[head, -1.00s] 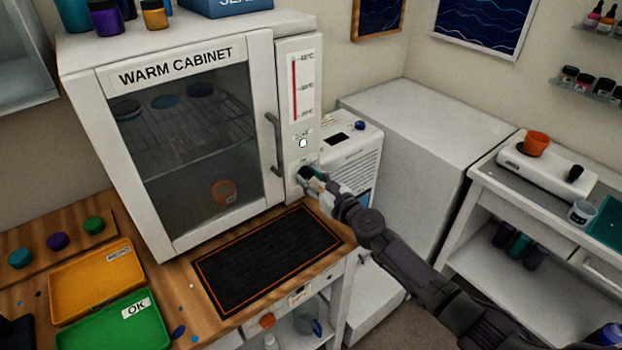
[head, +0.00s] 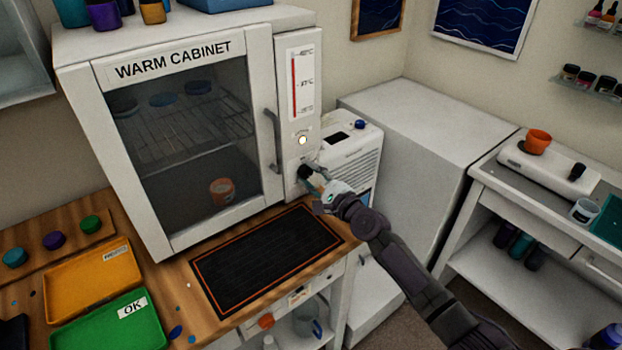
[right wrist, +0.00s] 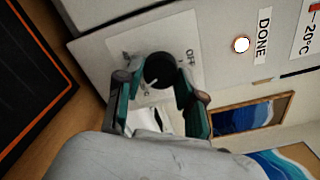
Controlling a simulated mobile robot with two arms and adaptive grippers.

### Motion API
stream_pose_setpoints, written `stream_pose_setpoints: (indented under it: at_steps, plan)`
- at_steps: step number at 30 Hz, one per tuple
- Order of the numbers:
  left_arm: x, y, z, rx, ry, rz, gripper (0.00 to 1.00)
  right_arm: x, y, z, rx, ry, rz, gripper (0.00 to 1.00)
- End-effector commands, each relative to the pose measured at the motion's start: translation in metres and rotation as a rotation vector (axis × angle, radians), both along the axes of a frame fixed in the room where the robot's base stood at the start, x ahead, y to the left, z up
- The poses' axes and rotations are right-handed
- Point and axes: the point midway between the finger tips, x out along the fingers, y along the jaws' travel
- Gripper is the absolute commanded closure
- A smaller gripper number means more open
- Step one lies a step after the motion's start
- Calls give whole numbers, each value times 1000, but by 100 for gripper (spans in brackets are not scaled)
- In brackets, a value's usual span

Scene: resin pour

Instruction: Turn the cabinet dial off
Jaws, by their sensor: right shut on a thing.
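The white warm cabinet (head: 88,135) stands on the wooden bench with its glass door closed. Its black round dial (head: 304,171) is low on the right front panel. In the right wrist view the dial (right wrist: 158,70) sits on a pale plate with the word OFF to its right. My right gripper (head: 314,180) is at the dial, and in the right wrist view its teal-padded fingers (right wrist: 157,82) are shut on the dial from both sides. The dial's exact pointer setting is hard to read. My left gripper is not in view.
A lit white lamp (head: 302,140) sits above the dial, labelled DONE in the right wrist view. A black mat (head: 265,255) lies before the cabinet. Yellow (head: 95,280) and green (head: 125,325) trays are at the left. A white appliance (head: 352,160) stands close right of the cabinet.

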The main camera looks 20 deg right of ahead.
Motion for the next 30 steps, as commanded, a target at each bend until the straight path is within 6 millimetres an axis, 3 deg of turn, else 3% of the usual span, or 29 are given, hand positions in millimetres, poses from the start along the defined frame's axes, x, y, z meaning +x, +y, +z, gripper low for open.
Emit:
stream_pose_setpoints:
  at_steps: [30]
  plan:
    - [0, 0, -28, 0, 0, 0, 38, 0, 0, 0, -912, -329, 3, 97]
